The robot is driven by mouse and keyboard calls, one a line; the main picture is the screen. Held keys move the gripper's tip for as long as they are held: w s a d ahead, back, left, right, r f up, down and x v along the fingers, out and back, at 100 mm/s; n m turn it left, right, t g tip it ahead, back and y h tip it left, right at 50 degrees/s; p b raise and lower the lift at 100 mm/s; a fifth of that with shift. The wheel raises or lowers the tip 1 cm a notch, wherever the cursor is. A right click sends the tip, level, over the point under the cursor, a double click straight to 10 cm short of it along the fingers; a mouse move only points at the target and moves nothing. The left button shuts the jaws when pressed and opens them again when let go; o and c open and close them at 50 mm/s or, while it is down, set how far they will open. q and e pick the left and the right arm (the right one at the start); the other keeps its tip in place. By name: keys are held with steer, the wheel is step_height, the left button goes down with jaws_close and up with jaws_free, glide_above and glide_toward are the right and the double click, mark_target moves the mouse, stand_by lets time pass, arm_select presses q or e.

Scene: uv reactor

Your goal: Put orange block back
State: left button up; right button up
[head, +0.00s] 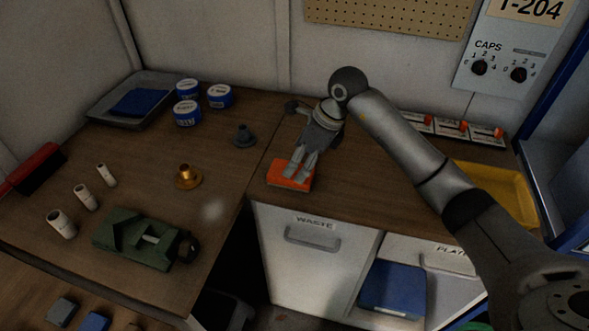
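The orange block (277,178) lies on the brown worktop near its front edge, above the waste drawer. My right gripper (297,174) comes down over it from behind, with its fingers pointing down towards the front edge. The two fingertips overlap the block's top in the head view, with a narrow gap between them. Part of the block is hidden behind the fingers, and I cannot tell whether they grip it or only rest over it. My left gripper is not in view.
A green vise (135,240), a brass part (187,177) and a grey part (244,136) stand left. Blue-labelled tins (187,113) and a grey tray (105,112) are behind. A yellow tray (500,187) lies right. Small blocks, one blue (95,322), lie front left.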

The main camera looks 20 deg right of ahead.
steer(key=v, duration=0.7)
steer(key=shift+b, duration=0.45)
steer(key=shift+s+d+r, duration=0.1)
